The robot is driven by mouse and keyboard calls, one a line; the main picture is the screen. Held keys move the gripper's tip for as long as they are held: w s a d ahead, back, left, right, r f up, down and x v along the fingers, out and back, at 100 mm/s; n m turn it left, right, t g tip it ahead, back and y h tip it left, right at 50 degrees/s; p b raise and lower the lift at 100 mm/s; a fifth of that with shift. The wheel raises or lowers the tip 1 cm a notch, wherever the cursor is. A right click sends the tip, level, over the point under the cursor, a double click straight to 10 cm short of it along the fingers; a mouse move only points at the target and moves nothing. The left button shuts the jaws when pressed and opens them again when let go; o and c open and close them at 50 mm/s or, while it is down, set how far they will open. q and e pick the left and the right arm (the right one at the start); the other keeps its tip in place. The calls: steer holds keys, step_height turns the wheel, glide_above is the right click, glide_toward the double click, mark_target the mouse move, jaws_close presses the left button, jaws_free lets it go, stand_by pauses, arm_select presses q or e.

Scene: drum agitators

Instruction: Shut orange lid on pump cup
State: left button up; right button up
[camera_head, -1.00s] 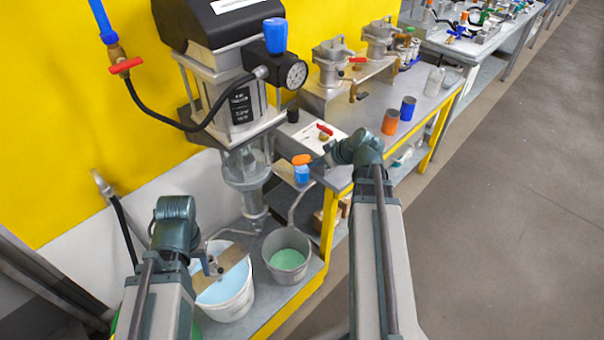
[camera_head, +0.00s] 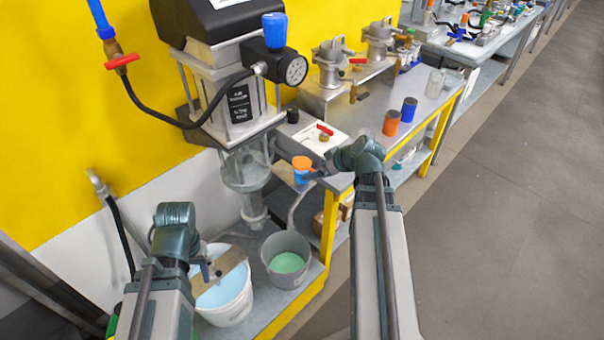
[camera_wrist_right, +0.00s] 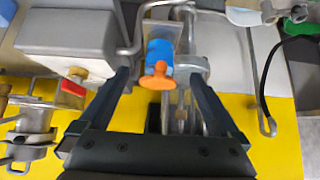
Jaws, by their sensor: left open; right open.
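In the right wrist view the blue cup (camera_wrist_right: 159,47) lies ahead and the orange lid (camera_wrist_right: 157,82) faces the camera. My right gripper (camera_head: 316,175) is open and close to the cup on its right. In its wrist view the fingers are spread on either side of the lid, with gaps. My left gripper (camera_head: 207,269) is open over the white bucket's left side.
A white bucket (camera_head: 229,308) of pale blue liquid and a grey bucket (camera_head: 291,276) of green liquid stand on the low shelf. The pump (camera_head: 240,105) rises above the cup. Orange (camera_head: 391,123) and blue (camera_head: 408,109) cans stand on the bench. The floor at right is clear.

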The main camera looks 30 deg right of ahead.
steer(key=shift+r, duration=0.1)
stand_by(0.3)
steer(key=p+v, duration=0.5)
steer(key=v, duration=0.2)
stand_by(0.3)
steer(key=shift+a, duration=0.1)
stand_by(0.4)
